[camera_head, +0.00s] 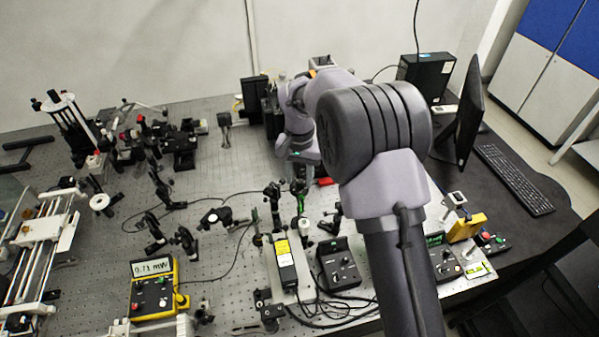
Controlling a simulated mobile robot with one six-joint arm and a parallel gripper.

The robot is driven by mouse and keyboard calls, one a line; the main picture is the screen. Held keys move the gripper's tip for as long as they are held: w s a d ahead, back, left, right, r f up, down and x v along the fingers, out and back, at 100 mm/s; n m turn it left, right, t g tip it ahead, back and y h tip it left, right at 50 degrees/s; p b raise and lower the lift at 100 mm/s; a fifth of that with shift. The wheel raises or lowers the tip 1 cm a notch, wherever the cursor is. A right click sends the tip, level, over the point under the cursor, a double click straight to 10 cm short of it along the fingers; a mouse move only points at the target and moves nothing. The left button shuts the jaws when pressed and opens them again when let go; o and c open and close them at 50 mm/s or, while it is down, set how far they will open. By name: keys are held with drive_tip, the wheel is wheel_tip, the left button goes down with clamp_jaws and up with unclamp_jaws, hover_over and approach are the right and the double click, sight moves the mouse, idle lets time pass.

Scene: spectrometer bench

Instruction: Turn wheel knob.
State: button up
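My arm comes up from the bottom right, bends at a large dark joint and reaches down over the optical bench (235,165). My gripper (299,182) points down among the small optic mounts near the bench's middle. It is small and partly blurred into the mounts, so I cannot tell whether its fingers are open or touch anything. I cannot make out for sure which part is the wheel knob. A white round disc (99,202) shows on a mount at the left. Anything behind my arm's thick links is hidden.
Several black optic posts, such as one (273,193), stand close to my gripper. A yellow power meter (153,287) reads about 0.71 mW at the front. A control box (338,265) with cables is front centre. A monitor (470,112) and keyboard (514,180) stand right.

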sight(299, 181)
wheel_tip(299, 181, up, 17)
drive_tip(key=p, duration=0.3)
drive_tip(key=shift+r, duration=0.2)
drive_tip(key=s+d+f+t+y+b, duration=0.1)
drive_tip(key=s+d+f+t+b, duration=0.1)
drive_tip(key=s+d+b, duration=0.5)
drive_tip(key=s+d+f+t+y+b, duration=0.1)
drive_tip(key=s+d+f+b, duration=0.2)
drive_tip(key=s+b, duration=0.75)
drive_tip(key=s+d+f+m+t+b, duration=0.1)
drive_tip(key=s+f+b, duration=0.3)
drive_tip(key=s+f, duration=0.7)
drive_tip(key=shift+s+d+f+m+t+b, duration=0.15)
drive_tip(key=shift+s+d+m+t+b, duration=0.2)
drive_tip(key=shift+s+d+t, duration=0.45)
drive_tip(key=shift+s+a, duration=0.15)
drive_tip(key=shift+s, duration=0.2)
